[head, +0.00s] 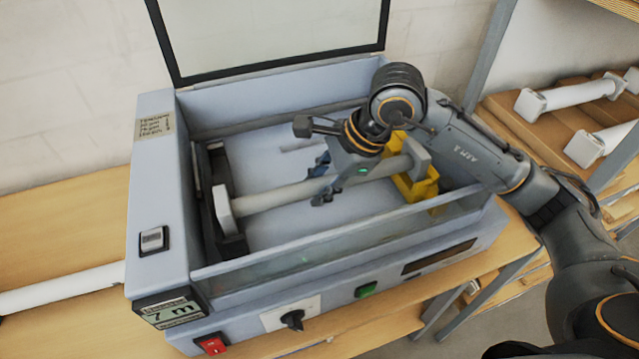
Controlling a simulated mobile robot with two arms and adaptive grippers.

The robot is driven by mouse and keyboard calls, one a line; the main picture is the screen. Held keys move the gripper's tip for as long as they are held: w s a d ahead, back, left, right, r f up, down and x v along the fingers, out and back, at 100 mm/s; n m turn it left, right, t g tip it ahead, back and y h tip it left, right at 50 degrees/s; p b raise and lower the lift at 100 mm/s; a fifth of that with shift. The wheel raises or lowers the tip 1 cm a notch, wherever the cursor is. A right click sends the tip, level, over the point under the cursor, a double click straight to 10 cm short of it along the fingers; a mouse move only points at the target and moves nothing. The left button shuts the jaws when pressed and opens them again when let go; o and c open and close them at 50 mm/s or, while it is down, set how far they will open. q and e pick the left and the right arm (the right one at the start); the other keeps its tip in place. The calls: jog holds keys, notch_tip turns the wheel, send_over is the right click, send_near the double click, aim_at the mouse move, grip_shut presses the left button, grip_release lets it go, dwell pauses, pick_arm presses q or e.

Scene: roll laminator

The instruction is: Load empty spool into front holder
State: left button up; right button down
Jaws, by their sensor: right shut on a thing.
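The empty spool is a white rod (272,195) with light grey square ends, inside the open laminator (152,200). Its left end (223,208) is at the black holder (228,240) on the left inner wall. Its right end (417,156) is by the yellow holder block (417,186). I cannot tell whether either end is fully seated. My right gripper (322,180) is shut on the spool right of its middle, from above. My right arm hides part of the back of the bay. My left gripper is not in view.
The lid (270,35) stands open behind. A clear front panel (330,243) edges the bay. Another white roll (65,289) lies on the wooden table at left. Several white spools (570,96) lie on the wooden shelf at right, beside a grey metal post (488,55).

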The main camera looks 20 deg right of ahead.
jog(key=shift+f+b, duration=0.3)
jog(key=shift+b, duration=0.05)
jog(key=c, duration=1.1)
grip_release()
jog(key=shift+o, duration=0.2)
